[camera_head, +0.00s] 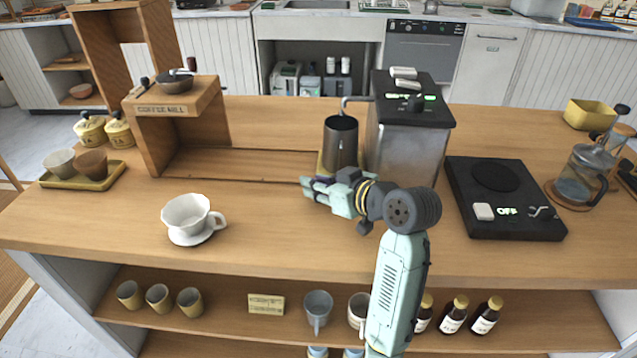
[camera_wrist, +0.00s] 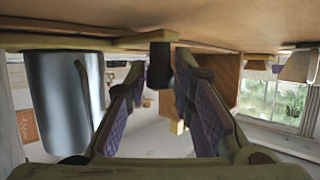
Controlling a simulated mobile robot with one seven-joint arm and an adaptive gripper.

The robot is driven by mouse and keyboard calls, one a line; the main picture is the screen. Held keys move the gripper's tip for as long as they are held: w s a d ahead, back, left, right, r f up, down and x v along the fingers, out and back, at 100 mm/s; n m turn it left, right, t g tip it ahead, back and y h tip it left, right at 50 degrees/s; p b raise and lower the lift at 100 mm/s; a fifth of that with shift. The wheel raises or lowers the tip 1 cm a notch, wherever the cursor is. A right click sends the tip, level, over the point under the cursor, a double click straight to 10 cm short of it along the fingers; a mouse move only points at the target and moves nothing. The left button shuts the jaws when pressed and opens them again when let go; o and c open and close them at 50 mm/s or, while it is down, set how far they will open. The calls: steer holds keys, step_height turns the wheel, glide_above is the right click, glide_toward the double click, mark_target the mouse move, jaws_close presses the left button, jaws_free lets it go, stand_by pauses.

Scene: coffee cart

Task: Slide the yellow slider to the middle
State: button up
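The yellow slider (camera_head: 321,166) is at the right end of a wooden rail, under the metal cup (camera_head: 341,140) by the dark-topped machine. My gripper (camera_head: 306,187) is just in front of the slider, low over the counter, pointing left. The wrist view seems upside down. There the slider (camera_wrist: 150,40) is at the top, with a dark handle (camera_wrist: 160,68) hanging between my gripper's fingers (camera_wrist: 160,80). The fingers are apart, with a visible gap to the handle. The cup (camera_wrist: 65,100) stands beside them on the left. In the head view my arm hides much of the slider.
The rail (camera_head: 240,165) runs left, clear, to the coffee mill stand (camera_head: 172,110). The dark-topped machine (camera_head: 410,140) stands right of the cup. A white dripper (camera_head: 190,218) is at the front left. A black hot plate (camera_head: 500,200) is to the right.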

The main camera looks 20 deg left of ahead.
jaws_close()
stand_by(0.3)
steer(key=shift+a, duration=0.1)
